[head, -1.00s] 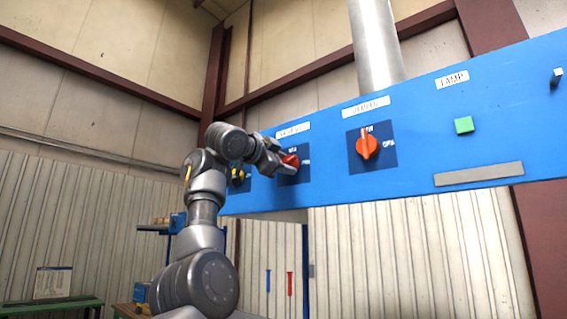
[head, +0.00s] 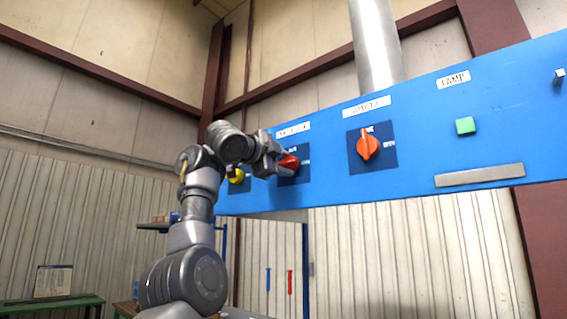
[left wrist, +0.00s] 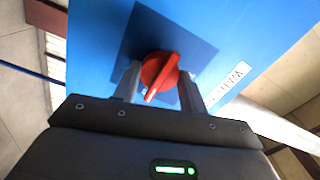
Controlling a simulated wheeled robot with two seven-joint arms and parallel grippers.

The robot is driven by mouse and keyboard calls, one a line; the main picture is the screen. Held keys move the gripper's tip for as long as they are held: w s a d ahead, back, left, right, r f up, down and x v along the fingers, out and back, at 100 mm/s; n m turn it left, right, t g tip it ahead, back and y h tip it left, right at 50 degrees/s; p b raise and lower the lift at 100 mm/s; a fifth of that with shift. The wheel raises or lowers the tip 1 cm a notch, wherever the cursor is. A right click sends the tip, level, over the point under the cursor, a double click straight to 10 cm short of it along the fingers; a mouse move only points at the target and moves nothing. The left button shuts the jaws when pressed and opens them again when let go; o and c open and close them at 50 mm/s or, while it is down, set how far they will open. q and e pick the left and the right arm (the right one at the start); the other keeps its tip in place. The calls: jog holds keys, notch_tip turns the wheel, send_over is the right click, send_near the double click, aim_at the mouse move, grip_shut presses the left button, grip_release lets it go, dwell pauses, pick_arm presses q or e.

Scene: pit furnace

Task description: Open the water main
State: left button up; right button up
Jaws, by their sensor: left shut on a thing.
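A red rotary knob (head: 291,164) sits on a dark blue square plate on the blue panel (head: 330,185). A white label (head: 293,129) is above it, its lettering too blurred to read surely. My left gripper (head: 281,164) reaches the knob from the left and is shut on it. In the left wrist view the red knob (left wrist: 160,72) lies between the two fingers of my left gripper (left wrist: 157,86), its pointer ridge tilted toward the lower left of that picture. The fingers partly hide the plate markings. My right gripper is not in view.
Left of it is a yellow knob (head: 236,176), partly behind my arm. To the right are an orange knob (head: 367,146), a green square button (head: 465,126) and a grey bar (head: 479,175). A metal pipe (head: 376,45) rises behind the panel.

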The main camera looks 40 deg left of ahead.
pick_arm(q)
jog(key=o, duration=1)
jog(key=shift+s, duration=0.1)
jog(key=s+b, duration=0.5)
jog(key=s, duration=0.5)
jog(key=shift+s+d+b, duration=0.15)
jog(key=shift+s+b, duration=0.2)
jog(key=shift+b, duration=0.05)
jog(key=shift+w, duration=0.15)
